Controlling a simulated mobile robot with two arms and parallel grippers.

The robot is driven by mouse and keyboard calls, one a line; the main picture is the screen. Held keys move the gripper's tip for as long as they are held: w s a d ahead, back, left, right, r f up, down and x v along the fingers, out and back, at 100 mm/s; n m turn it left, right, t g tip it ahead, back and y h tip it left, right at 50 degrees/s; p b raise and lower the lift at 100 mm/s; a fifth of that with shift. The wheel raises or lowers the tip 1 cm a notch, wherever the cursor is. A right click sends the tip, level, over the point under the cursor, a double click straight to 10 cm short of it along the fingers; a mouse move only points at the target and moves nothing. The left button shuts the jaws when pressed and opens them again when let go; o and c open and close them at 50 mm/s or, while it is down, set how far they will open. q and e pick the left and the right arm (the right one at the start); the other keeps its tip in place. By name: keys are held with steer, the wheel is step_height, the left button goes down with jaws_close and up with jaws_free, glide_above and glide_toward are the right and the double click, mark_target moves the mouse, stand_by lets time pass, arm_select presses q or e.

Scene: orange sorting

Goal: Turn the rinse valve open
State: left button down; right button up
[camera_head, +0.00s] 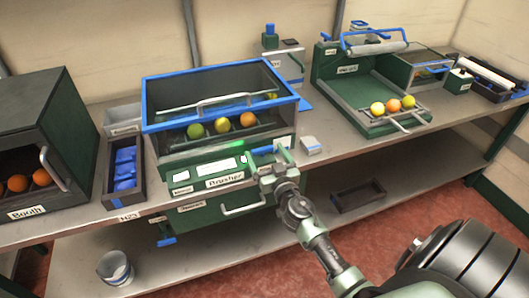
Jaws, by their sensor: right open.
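The brusher machine (225,182) stands on the bench at the centre, a green body with a blue-framed clear cover. My right gripper (270,163) is open at the right side of its front panel, close to the panel. A small blue part (282,142) shows just behind the fingers. I cannot tell whether it is the rinse valve or whether the fingers touch it. Another blue handle (166,241) hangs below the bench edge at the machine's lower left. No part is clearly labelled as the rinse valve. My left gripper is not in view.
The green booth (45,125) with oranges is at the left, beside a bin of blue items (125,168). An open green tray machine (372,95) holding fruit is at the right. A bucket (115,269) and an empty dark tray (358,195) sit on the lower shelf.

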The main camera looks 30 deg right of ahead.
steer(key=shift+w+d, duration=0.15)
steer(key=shift+w, duration=0.2)
steer(key=c, duration=1.4)
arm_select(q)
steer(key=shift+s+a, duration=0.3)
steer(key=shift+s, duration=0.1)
arm_select(e)
steer(key=shift+o, duration=0.2)
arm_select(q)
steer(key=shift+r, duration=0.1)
arm_select(e)
steer(key=shift+n+y, duration=0.4)
steer(key=shift+y, duration=0.2)
steer(key=n+y, duration=0.1)
steer(key=y, duration=0.1)
steer(key=d+n+y, duration=0.1)
steer(key=n+y, duration=0.1)
steer(key=y, duration=0.1)
steer(key=shift+t+p, duration=0.3)
steer(key=shift+p, duration=0.1)
steer(key=shift+d+n+y, duration=0.15)
steer(key=shift+n+y, duration=0.75)
steer(key=shift+y, duration=0.2)
arm_select(q)
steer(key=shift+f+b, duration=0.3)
steer(key=shift+b, duration=0.3)
arm_select(e)
steer(key=shift+d+n+g+y, duration=0.1)
steer(key=shift+n+g+y, duration=0.7)
steer(key=shift+y, duration=0.7)
